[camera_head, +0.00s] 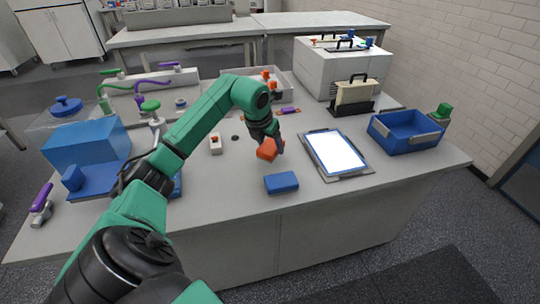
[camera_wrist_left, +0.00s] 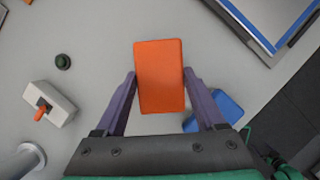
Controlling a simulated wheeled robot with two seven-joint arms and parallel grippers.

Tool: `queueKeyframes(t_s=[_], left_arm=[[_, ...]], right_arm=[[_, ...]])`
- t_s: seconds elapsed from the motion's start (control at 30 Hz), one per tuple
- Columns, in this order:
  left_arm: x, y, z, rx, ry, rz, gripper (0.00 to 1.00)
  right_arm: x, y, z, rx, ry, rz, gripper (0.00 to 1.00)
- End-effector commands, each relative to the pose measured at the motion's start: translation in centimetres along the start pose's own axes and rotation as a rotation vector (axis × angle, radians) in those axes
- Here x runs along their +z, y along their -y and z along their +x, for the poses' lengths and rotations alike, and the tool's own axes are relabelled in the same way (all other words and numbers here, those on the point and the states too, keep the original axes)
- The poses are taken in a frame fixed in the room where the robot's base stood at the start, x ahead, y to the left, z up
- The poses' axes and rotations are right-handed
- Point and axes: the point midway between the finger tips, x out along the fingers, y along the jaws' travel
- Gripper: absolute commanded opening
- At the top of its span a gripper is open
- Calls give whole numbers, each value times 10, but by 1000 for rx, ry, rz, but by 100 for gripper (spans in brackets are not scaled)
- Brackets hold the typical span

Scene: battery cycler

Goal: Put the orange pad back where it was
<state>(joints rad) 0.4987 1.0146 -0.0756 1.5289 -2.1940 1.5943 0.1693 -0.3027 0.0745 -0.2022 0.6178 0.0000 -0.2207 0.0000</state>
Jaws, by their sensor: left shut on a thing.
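The orange pad (camera_wrist_left: 159,77) is a flat rounded block held between the two purple fingers of my left gripper (camera_wrist_left: 159,92) in the left wrist view. In the head view the orange pad (camera_head: 267,149) hangs tilted at the end of my left arm, above the table between the blue block and the tablet. My left gripper (camera_head: 272,140) is shut on it. The pad appears to be above the tabletop; the exact gap cannot be told. My right gripper does not show in either view.
A blue block (camera_head: 281,182) lies just in front of the pad. A clipboard-like panel with a white face (camera_head: 335,152) lies to the right, with a blue bin (camera_head: 405,130) beyond. A small white switch box (camera_head: 215,144) stands left. A grey tray (camera_head: 284,88) is behind.

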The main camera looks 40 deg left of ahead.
Motion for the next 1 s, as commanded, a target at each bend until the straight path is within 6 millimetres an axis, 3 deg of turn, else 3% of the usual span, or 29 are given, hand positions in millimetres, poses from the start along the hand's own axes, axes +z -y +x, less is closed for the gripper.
queueKeyframes(t_s=[0.17,0.43,0.47,0.5,0.53,0.83,1.0], left_arm=[[-13,0,30,-1,-3,1,20],[-14,0,33,0,-2,1,20],[-15,0,34,0,-2,1,76],[-14,0,34,0,-2,1,91],[-14,0,33,0,-2,1,100],[-13,0,27,1,1,1,100],[-12,-1,-8,4,3,3,100]], right_arm=[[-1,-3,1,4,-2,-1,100],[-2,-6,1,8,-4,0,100],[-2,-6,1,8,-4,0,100],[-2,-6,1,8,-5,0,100],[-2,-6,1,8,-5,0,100],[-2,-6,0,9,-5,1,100],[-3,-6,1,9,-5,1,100]])
